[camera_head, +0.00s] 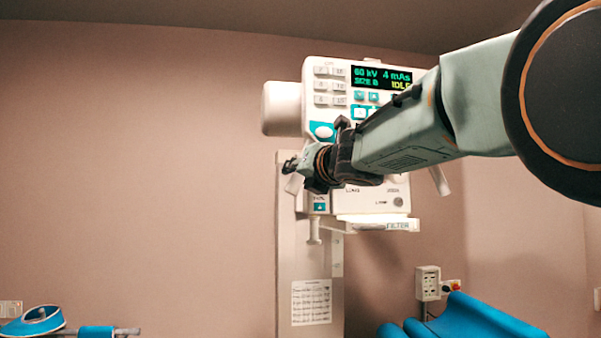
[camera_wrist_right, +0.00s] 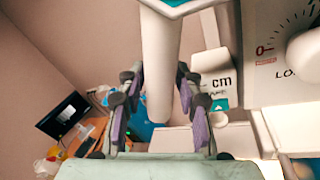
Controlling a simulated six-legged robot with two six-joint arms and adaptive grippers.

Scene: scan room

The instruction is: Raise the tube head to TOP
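The white tube head (camera_head: 372,208) with its button panel is on an upright column (camera_head: 285,250); its display (camera_head: 381,77) reads 60 kV, 4 mAs and IDLE. My right arm comes in from the right across the panel and hides part of it. My right gripper (camera_head: 292,165) is at the tube head's left side, by a pale handle (camera_head: 293,185). In the right wrist view, the white handle (camera_wrist_right: 158,65) runs between the purple-padded fingers of my open gripper (camera_wrist_right: 158,108). A gap shows at the left finger; contact at the right is unclear. No TOP mark is readable. My left gripper is out of view.
A second handle (camera_head: 439,181) hangs at the tube head's right. Blue padded furniture (camera_head: 470,318) is below right, near a wall box with a red button (camera_head: 428,283). A desk with a monitor (camera_wrist_right: 63,117) shows in the wrist view. The left wall area is clear.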

